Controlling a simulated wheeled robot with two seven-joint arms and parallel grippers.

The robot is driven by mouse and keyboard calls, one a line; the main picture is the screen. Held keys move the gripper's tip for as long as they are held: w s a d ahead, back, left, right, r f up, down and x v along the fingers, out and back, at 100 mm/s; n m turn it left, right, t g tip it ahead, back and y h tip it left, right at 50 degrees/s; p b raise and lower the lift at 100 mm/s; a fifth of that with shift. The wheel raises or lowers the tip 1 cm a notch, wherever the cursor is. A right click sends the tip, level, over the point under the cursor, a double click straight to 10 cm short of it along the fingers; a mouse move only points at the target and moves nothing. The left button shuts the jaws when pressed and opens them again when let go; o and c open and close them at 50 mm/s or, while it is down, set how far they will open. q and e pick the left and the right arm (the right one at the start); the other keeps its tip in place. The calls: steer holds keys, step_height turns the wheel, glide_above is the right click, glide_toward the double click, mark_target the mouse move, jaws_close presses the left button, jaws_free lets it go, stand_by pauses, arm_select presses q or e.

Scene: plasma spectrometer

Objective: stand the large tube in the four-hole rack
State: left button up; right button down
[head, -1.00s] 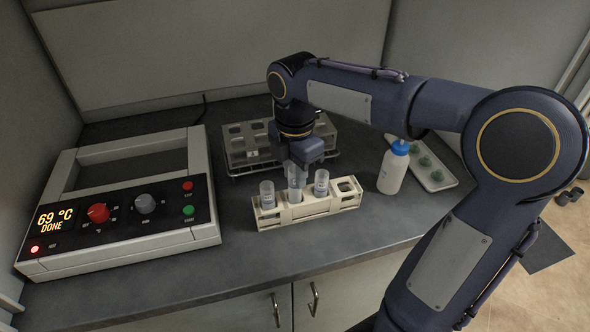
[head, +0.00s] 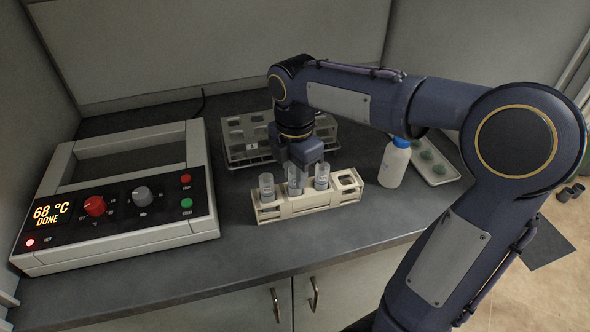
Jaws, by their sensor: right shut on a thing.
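The pale four-hole rack (head: 310,207) stands on the bench in the middle of the head view. My right gripper (head: 297,168) points down above it and is shut on the large clear tube (head: 296,186). The tube is upright, with its lower part within the second hole from the left; the fingers cover its upper part. I cannot see whether its bottom touches the rack's floor. A labelled tube (head: 266,187) stands in the leftmost hole and another tube (head: 321,177) in the third. The rightmost hole is empty. My left gripper is not in view.
A white bottle with a blue cap (head: 393,165) and a white tray (head: 439,178) are at the right. A heater unit (head: 120,215) reading 68 °C DONE is at the left. The bench front is clear.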

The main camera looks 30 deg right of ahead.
steer(key=c, duration=1.1)
jaws_free()
step_height(320, 180, up, 8)
steer(key=p, duration=0.1)
